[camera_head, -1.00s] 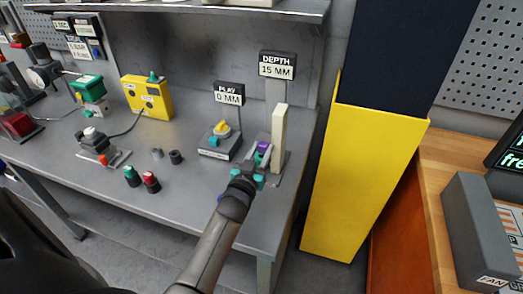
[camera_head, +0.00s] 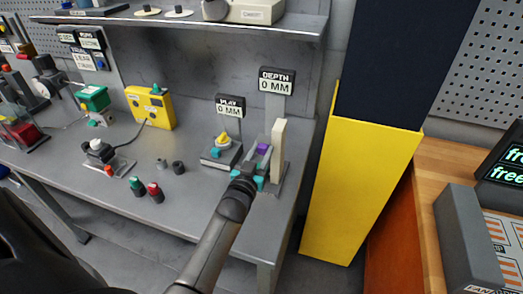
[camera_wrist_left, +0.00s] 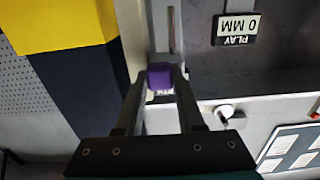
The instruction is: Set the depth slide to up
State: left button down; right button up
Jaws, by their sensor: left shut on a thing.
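The depth slide stands near the right end of the grey bench, beside a tall cream-white upright block (camera_head: 279,145). Its purple knob (camera_head: 263,148) also shows in the left wrist view (camera_wrist_left: 160,76), between the two fingertips. My left gripper (camera_head: 258,160) is shut on the purple knob and partly hides the slide's base. The depth sign (camera_head: 276,81) behind it reads 0 MM. My right gripper is not in view.
Left of the slide is the play unit with a yellow knob (camera_head: 223,139) and its sign (camera_head: 229,106), reading 0 MM. A yellow pillar (camera_head: 365,185) stands close on the right. A shelf (camera_head: 200,24) runs above the bench (camera_head: 225,240).

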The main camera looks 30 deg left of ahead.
pick_arm(q)
jog(key=shift+r, duration=0.25)
jog(key=c, duration=0.8)
grip_release()
jog(key=shift+r, duration=0.1)
jog(key=shift+o, duration=1.4)
jog(key=v, duration=1.5)
jog(key=shift+f, duration=0.25)
jog(key=shift+s, duration=0.1)
